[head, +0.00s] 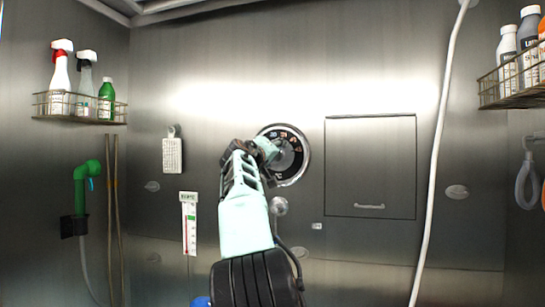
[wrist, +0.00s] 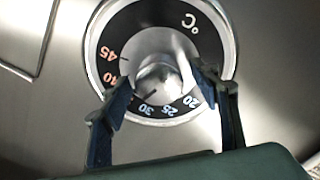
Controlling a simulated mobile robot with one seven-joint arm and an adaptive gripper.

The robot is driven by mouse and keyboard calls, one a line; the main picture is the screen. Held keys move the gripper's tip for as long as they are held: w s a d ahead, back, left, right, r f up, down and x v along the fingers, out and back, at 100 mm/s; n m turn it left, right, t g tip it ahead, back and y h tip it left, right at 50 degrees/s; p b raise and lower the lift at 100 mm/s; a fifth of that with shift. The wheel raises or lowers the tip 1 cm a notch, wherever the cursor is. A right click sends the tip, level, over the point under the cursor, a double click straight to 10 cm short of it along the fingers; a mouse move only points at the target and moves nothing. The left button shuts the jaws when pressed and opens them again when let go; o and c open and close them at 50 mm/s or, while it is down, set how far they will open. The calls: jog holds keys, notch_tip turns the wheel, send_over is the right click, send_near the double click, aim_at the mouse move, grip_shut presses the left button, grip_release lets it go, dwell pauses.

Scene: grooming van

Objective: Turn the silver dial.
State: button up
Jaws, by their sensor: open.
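The silver dial (head: 289,156) is set in the back metal wall, near the middle of the head view. It has a black ring with temperature numbers and a bright rim. In the wrist view the silver dial (wrist: 157,75) shows a raised centre knob, with °C and numbers from 20 to 45 around it. My gripper (head: 262,150) reaches up to the dial and covers its left part in the head view. In the wrist view my gripper (wrist: 155,85) is open, with one finger on each side of the knob. I cannot tell whether the fingers touch it.
A square wall panel (head: 370,165) with a handle is right of the dial. A white hose (head: 438,150) hangs beyond it. Wire racks with bottles (head: 60,75) are on both sides.

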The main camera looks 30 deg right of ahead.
jog(key=shift+a, duration=0.15)
jog(key=v, duration=1.1)
jog(key=shift+s+a, duration=0.25)
jog(key=shift+s, duration=0.05)
